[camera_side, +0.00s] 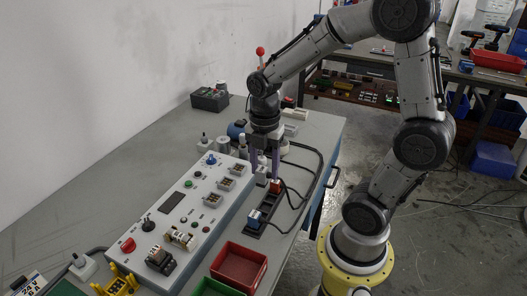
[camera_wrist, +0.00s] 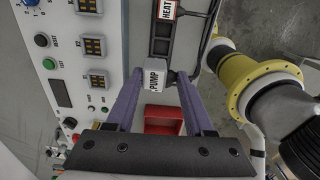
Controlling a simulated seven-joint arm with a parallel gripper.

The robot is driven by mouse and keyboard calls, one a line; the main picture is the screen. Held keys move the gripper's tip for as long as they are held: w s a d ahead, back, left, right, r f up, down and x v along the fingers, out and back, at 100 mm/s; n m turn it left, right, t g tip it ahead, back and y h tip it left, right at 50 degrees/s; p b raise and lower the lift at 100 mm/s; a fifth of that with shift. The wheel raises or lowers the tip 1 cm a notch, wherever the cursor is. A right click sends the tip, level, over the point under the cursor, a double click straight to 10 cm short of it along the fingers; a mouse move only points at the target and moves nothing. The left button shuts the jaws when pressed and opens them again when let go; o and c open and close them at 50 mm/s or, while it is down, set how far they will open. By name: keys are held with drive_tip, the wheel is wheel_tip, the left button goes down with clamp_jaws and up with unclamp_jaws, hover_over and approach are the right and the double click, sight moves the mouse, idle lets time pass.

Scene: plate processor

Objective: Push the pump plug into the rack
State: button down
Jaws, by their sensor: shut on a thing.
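The pump plug (camera_wrist: 155,77) is a small block with a white top marked PUMP. It sits between the purple fingers of my gripper (camera_side: 264,176), which is shut on it. In the side view the plug is small and partly hidden by the fingers. The rack (camera_wrist: 161,38) is a dark narrow strip with square slots, beside the control panel. A red-edged plug marked HEAT (camera_wrist: 168,10) stands in the rack, farther up in the wrist view. I cannot tell whether the pump plug touches the rack, as its underside is hidden.
The sloped control panel (camera_wrist: 62,85) with knobs and displays lies close along the rack's left. A red bin (camera_side: 240,263) is nearer the camera. Black cables (camera_side: 315,165) run along the right of the bench.

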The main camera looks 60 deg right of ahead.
drive_tip(key=shift+s+d+f, duration=0.1)
drive_tip(key=shift+s+f, duration=0.15)
drive_tip(key=shift+f, duration=0.2)
drive_tip(key=shift+s+d+f, duration=0.1)
drive_tip(key=shift+s+f, duration=0.15)
drive_tip(key=shift+f, duration=3.1)
drive_tip(key=shift+f, duration=0.95)
drive_tip(key=shift+c, duration=1)
unclamp_jaws()
